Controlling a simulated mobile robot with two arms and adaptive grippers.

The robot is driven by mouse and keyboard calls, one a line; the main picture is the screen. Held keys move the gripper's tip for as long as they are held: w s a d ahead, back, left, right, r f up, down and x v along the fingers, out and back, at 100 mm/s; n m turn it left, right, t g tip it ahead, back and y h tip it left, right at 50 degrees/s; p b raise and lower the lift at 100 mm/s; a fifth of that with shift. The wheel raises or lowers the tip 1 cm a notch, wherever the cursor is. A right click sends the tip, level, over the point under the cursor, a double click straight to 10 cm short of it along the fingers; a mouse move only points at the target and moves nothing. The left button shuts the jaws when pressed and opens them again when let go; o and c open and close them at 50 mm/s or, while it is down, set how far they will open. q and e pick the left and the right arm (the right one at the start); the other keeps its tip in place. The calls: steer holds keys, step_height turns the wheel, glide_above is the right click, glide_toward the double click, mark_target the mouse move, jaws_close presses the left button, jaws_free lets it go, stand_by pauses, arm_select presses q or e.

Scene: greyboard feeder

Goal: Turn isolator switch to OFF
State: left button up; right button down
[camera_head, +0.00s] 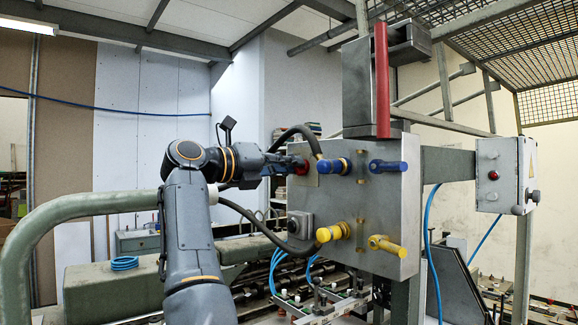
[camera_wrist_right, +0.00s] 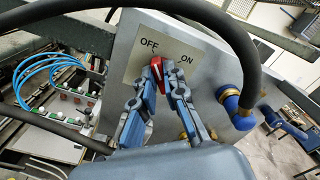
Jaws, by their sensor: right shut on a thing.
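The isolator switch has a red handle (camera_wrist_right: 157,75) on a pale label plate (camera_wrist_right: 136,70) marked OFF and ON. My right gripper (camera_wrist_right: 162,78) is shut on the handle, with one blue finger on each side. The handle's tip lies just below the word OFF, nearer to it than to ON. In the head view my right gripper (camera_head: 291,165) reaches the upper left of the grey panel (camera_head: 375,205), and only a little red of the switch shows there. My left gripper is not in view.
A dark hose arches over the gripper into a blue fitting (camera_head: 335,166). Another blue fitting (camera_head: 387,166) and yellow fittings (camera_head: 333,232) (camera_head: 387,245) stick out of the panel. A grey box with a red button (camera_head: 493,174) hangs at right.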

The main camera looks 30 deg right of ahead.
steer(key=shift+n, duration=0.6)
steer(key=c, duration=1.4)
jaws_free()
steer(key=shift+w, duration=0.1)
steer(key=a, duration=0.7)
steer(key=shift+s+a, duration=0.25)
steer(key=shift+s, duration=0.05)
steer(key=shift+d, duration=0.1)
